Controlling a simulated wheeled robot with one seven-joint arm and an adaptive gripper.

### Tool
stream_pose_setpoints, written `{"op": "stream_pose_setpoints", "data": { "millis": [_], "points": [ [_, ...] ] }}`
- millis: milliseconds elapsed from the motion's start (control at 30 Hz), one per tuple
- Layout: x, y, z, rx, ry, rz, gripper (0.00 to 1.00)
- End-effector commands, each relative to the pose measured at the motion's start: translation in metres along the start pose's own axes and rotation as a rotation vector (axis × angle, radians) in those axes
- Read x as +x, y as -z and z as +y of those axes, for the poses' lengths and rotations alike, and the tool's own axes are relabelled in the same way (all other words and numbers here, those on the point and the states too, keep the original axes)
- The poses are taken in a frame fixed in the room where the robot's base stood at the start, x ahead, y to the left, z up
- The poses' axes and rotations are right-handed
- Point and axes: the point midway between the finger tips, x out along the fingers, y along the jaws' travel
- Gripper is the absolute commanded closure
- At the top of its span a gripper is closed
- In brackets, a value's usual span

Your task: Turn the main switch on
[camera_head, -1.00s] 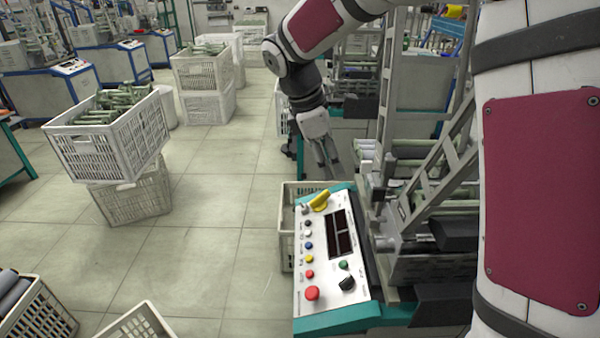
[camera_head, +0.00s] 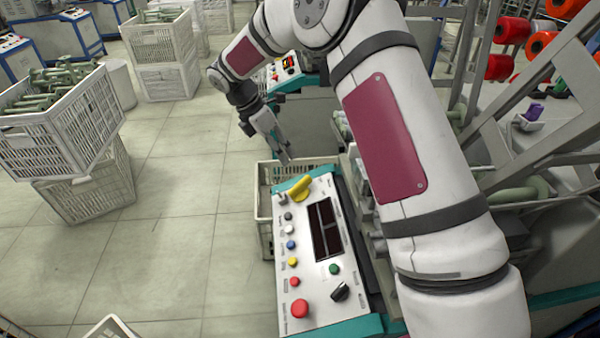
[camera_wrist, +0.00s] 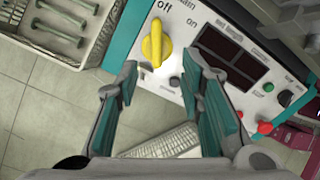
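The main switch is a yellow rotary knob (camera_head: 299,189) at the far end of the white control panel (camera_head: 318,255). In the wrist view the knob (camera_wrist: 154,45) stands lengthwise, one end toward the printed "off"; "on" is printed to its right. My gripper (camera_head: 286,158) is just beyond the panel's far edge, apart from the knob. In the wrist view its two teal-padded fingers (camera_wrist: 160,78) are spread wide with nothing between them, and the knob lies ahead of the gap.
The panel also bears several coloured buttons, a red button (camera_head: 299,309), a black knob (camera_head: 340,291) and a dark display (camera_head: 325,229). A crate (camera_head: 264,215) stands beside the panel. Stacked crates (camera_head: 75,190) are at left. Machine frames crowd the right; floor at left is open.

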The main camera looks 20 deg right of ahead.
Motion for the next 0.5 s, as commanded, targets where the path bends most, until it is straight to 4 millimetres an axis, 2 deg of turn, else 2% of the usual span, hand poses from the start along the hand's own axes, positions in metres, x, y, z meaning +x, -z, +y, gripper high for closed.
{"op": "stream_pose_setpoints", "data": {
  "millis": [233,500],
  "points": [
    [0.019,0.001,0.001,-0.008,0.004,-0.001,0.65],
    [0.07,0.002,0.001,-0.007,0.005,0.001,0.65]
  ]
}}
